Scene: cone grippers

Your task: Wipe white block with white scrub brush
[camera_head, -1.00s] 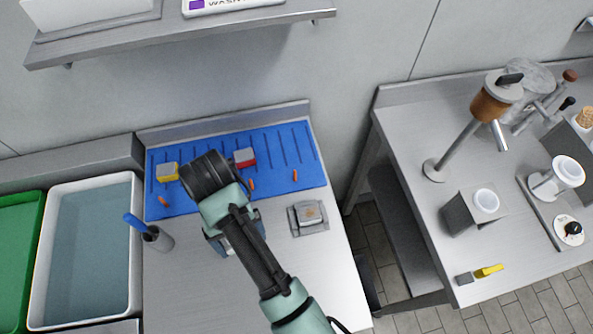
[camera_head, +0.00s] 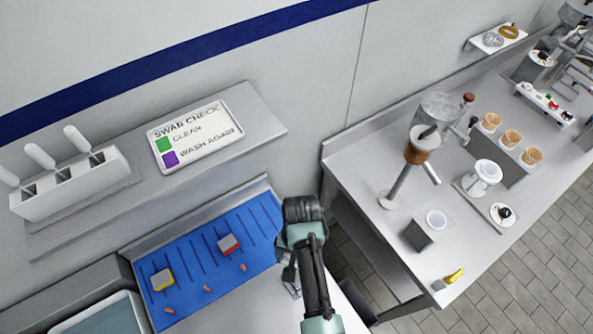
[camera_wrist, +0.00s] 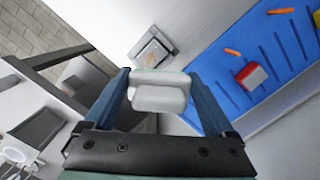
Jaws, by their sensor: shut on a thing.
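My gripper (camera_wrist: 158,78) is shut on a white brush-like block, the white scrub brush (camera_wrist: 158,98), held between its two blue fingers in the wrist view. In the head view my gripper (camera_head: 289,270) is beside the right end of the blue mat, and my arm hides the brush and most of the stained block (camera_head: 296,290).
The blue mat (camera_head: 205,258) holds a yellow-based brush (camera_head: 162,279), a red-based brush (camera_head: 229,245) and several orange pieces. A wall shelf (camera_head: 255,112) bears a swab check sign (camera_head: 195,134).

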